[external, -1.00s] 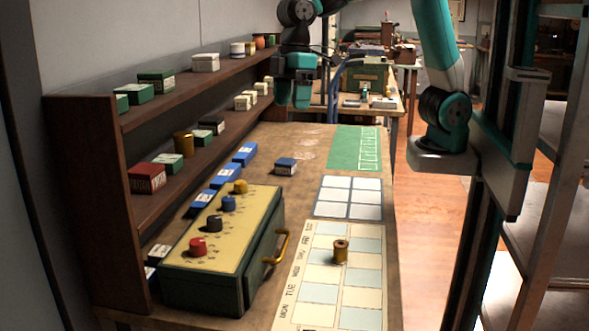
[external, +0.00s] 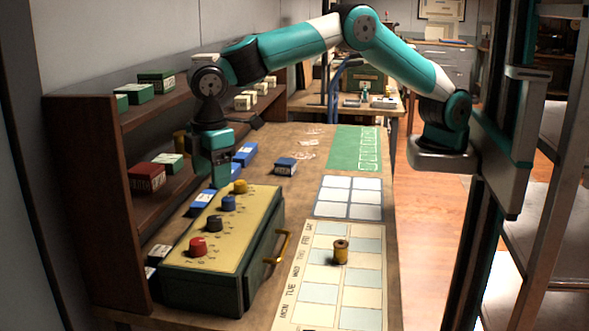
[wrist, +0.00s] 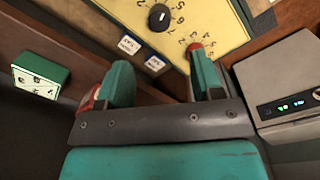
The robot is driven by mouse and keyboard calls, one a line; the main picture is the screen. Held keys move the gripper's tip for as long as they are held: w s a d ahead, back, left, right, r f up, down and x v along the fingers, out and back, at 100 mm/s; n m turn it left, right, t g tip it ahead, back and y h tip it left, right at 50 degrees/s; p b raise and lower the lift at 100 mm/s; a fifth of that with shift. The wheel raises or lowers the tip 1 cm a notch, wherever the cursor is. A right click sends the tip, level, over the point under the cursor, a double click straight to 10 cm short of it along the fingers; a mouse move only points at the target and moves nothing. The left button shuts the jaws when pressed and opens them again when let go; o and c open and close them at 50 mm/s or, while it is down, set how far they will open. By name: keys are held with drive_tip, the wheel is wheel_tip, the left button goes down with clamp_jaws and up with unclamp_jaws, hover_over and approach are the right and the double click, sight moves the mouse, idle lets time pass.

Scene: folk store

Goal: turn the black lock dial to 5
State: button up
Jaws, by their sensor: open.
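The black dial (external: 214,223) sits on the sloped yellow panel (external: 190,257) of a dark green box, between a red dial (external: 197,246) and a blue dial (external: 228,203). A yellow dial (external: 239,186) is at the far end. My gripper (external: 212,180) is open, pointing down near the box's far end on the shelf side, apart from the black dial. In the wrist view a dark dial (wrist: 160,17) with a pale mark and numbers around it shows at the top, beyond my open gripper (wrist: 158,65). The mark's exact setting is too small to read surely.
A wooden shelf (external: 90,200) with small boxes stands close at the left. Blue boxes (external: 244,154) lie behind the panel box. A brass handle (external: 280,247) sticks out on its right. A spool (external: 340,251) stands on the calendar mat (external: 318,301).

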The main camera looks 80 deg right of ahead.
sight(214, 218)
drive_tip(key=f+p, duration=0.1)
drive_tip(key=f, duration=0.4)
drive_tip(key=f+p, duration=0.1)
drive_tip(key=f, duration=0.4)
drive_tip(key=shift+w+d+f, duration=0.2)
drive_tip(key=shift+f, duration=0.1)
drive_tip(key=c, duration=0.9)
